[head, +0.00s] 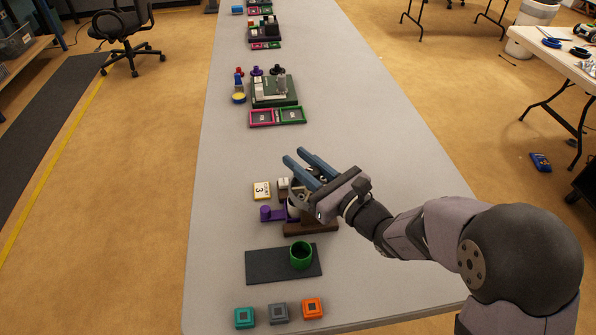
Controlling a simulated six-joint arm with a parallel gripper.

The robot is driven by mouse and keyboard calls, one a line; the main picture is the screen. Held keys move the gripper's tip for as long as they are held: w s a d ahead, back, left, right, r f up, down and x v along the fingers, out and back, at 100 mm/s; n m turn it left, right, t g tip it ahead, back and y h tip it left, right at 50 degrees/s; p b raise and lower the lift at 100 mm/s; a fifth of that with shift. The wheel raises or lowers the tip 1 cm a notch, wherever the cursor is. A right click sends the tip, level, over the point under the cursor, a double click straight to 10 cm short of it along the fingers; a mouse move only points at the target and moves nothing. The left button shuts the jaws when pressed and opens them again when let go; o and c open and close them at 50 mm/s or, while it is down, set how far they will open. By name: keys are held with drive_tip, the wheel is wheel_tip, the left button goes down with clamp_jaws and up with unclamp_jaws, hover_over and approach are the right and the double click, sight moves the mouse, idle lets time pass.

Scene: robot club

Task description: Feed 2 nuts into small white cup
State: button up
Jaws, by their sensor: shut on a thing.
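My gripper (294,155) is above the table, over a small station with a brown base (311,228) and a purple lever-like part (266,214). No nut can be made out. A green round cup (301,256) stands upright on the right part of a dark mat (263,267), nearer than the station.
Teal (244,317), grey (279,313) and orange (312,308) square blocks line the near end. Pink (262,118) and green (292,115) trays lie farther off. Table right of these is clear.

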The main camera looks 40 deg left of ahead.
sight(316, 177)
drive_tip(key=shift+w+d+f+m+t+h+b, duration=0.2)
drive_tip(key=shift+m+t+b, duration=0.3)
drive_tip(key=shift+t+b, duration=0.45)
drive_tip(key=shift+w+a+f+m+t+h+b, duration=0.1)
drive_tip(key=shift+m+t+h+b, duration=0.35)
drive_tip(key=shift+b, duration=0.75)
drive_tip(key=shift+w+r+m+t+b, duration=0.2)
drive_tip(key=shift+m+t+b, duration=0.25)
drive_tip(key=shift+t+b, duration=0.4)
drive_tip(key=shift+d+r+h+b, duration=0.1)
drive_tip(key=shift+h+b, duration=0.15)
drive_tip(key=shift+b, duration=0.05)
drive_tip(key=o, duration=1.1)
drive_tip(key=shift+c, duration=0.2)
drive_tip(key=shift+b+v, duration=0.4)
drive_tip(key=shift+v, duration=3.3)
